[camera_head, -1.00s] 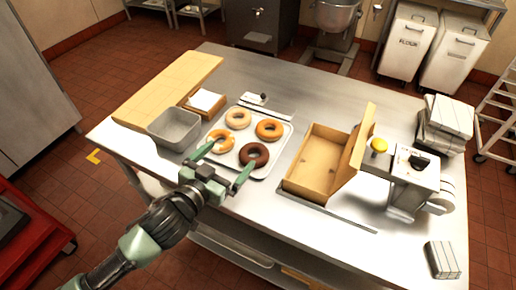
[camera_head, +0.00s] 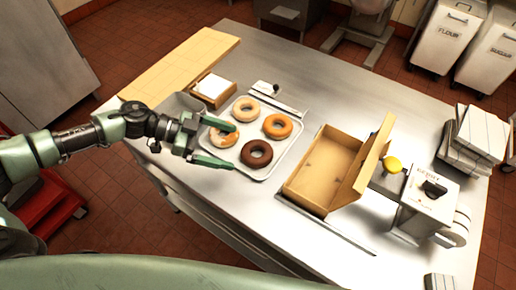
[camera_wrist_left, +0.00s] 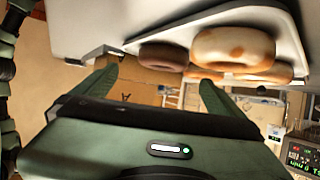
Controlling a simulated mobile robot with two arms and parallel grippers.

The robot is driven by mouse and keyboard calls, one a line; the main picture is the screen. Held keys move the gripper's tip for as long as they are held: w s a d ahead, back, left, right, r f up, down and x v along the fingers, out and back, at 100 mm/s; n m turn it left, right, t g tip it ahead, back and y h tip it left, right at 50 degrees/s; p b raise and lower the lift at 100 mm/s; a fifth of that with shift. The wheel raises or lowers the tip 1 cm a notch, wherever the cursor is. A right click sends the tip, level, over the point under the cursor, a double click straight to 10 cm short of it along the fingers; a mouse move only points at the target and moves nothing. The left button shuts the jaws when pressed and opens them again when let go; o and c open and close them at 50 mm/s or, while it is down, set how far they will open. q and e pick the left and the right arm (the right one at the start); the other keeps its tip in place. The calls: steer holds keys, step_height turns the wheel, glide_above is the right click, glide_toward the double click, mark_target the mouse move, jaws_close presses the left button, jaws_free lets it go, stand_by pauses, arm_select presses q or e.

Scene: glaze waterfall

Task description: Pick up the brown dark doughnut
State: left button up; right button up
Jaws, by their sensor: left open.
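The dark brown doughnut (camera_head: 267,159) lies at the near right of a metal tray (camera_head: 287,152) on the steel table. It also shows in the left wrist view (camera_wrist_left: 163,56). My left gripper (camera_head: 234,146) is open and empty. It is at the tray's left near side, left of the dark doughnut, with its fingers pointing right towards it. Its upper finger partly covers a pale and orange doughnut (camera_head: 222,140). My right gripper is not in view.
A cream doughnut (camera_head: 247,109) and an orange doughnut (camera_head: 278,134) share the tray. A metal pan (camera_head: 178,105) is partly behind my left arm.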

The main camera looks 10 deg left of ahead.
mark_target(248, 151)
arm_select(q)
steer(key=x, duration=0.3)
steer(key=shift+w+r, duration=0.1)
steer(key=shift+d+p, duration=0.25)
steer(key=shift+p, duration=0.2)
steer(key=x, duration=0.2)
steer(key=p+x, duration=0.1)
steer(key=shift+w+d+f, duration=0.15)
steer(key=shift+w+f, duration=0.1)
steer(key=shift+f, duration=0.25)
steer(key=shift+w+d+f, duration=0.15)
steer(key=shift+d+f, duration=0.15)
steer(key=shift+d, duration=0.1)
steer(key=c, duration=1.3)
steer(key=shift+r, duration=0.1)
